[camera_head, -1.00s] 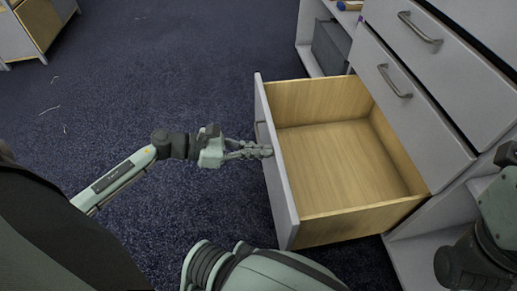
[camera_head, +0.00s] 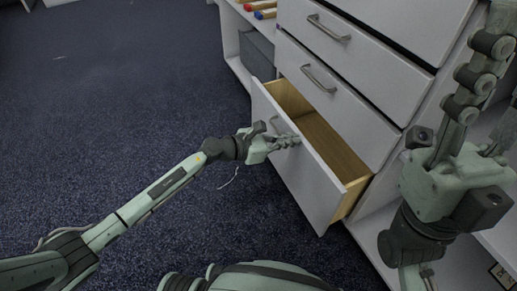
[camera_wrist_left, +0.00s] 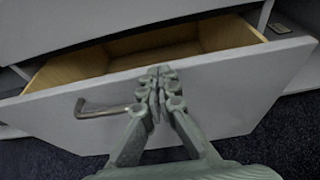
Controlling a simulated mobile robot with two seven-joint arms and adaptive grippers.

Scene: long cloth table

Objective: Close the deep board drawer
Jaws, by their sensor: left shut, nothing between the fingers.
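The deep board drawer (camera_head: 335,135) is the lowest drawer of the grey cabinet and stands partly open, its pale wood inside showing in the head view. Its grey front panel (camera_head: 310,185) also shows in the left wrist view (camera_wrist_left: 225,95), with the bar handle (camera_wrist_left: 100,112) left of my fingers. My left gripper (camera_head: 292,140) is shut and empty, its fingertips at the front panel beside the handle. The fingers hide part of the handle in the head view. My right gripper (camera_head: 487,105) is open at the right, in front of the cabinet, and seems empty.
Two closed drawers (camera_head: 345,95) with bar handles sit above the open one. A shelf (camera_head: 240,70) at the back left of the cabinet holds small coloured items (camera_head: 262,10) on top.

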